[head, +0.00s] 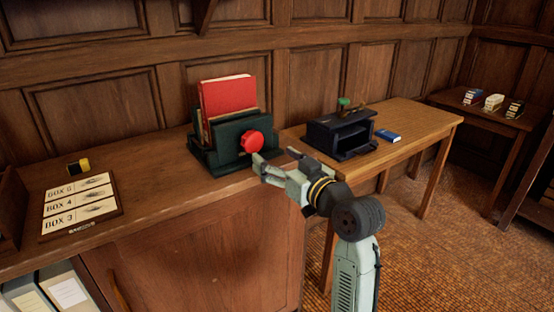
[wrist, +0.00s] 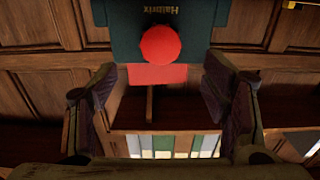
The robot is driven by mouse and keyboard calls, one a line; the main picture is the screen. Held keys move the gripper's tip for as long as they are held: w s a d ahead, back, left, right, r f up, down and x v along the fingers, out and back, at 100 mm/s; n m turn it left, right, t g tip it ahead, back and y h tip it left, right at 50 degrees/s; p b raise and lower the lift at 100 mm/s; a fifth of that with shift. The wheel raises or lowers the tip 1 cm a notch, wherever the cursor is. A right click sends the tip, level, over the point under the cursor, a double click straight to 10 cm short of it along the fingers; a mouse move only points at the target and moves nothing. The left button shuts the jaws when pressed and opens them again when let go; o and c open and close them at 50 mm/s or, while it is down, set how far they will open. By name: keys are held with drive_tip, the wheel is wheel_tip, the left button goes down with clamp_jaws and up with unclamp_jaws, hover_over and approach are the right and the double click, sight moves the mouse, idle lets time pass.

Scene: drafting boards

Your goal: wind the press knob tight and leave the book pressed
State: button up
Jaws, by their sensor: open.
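The dark green press (head: 228,152) stands on the wooden cabinet top with the red book (head: 228,97) upright in it. The round red press knob (head: 251,141) is on its front face. My gripper (head: 275,158) is open and empty, just right of and below the knob in the head view. In the wrist view, which is upside down, the knob (wrist: 160,44) lies beyond my open fingers (wrist: 160,73), centred between them but nearer the top edge. The red book (wrist: 150,74) shows below the knob there. No finger visibly touches the knob. How tight the press is cannot be seen.
A label board (head: 78,205) and a small black and yellow item (head: 78,166) lie to the left on the cabinet. A table at right holds a dark box-like stand (head: 340,135) and a blue book (head: 388,136). A small far table (head: 485,108) holds several small items.

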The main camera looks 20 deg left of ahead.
sight(256, 144)
drive_tip(key=p+x, duration=0.1)
drive_tip(key=x, duration=1)
drive_tip(key=n+b, duration=0.1)
drive_tip(key=b, duration=0.1)
drive_tip(key=shift+f+n+b, duration=0.4)
drive_tip(key=shift+n+b, duration=0.6)
drive_tip(key=shift+b, duration=0.3)
drive_tip(key=n+b, duration=0.6)
drive_tip(key=shift+d, duration=0.1)
drive_tip(key=n+b, duration=0.4)
drive_tip(key=n, duration=0.1)
drive_tip(key=shift+n, duration=0.4)
drive_tip(key=n, duration=0.1)
drive_tip(key=n+b, duration=0.1)
drive_tip(key=n, duration=0.1)
drive_tip(key=shift+r, duration=0.4)
drive_tip(key=shift+c, duration=0.3)
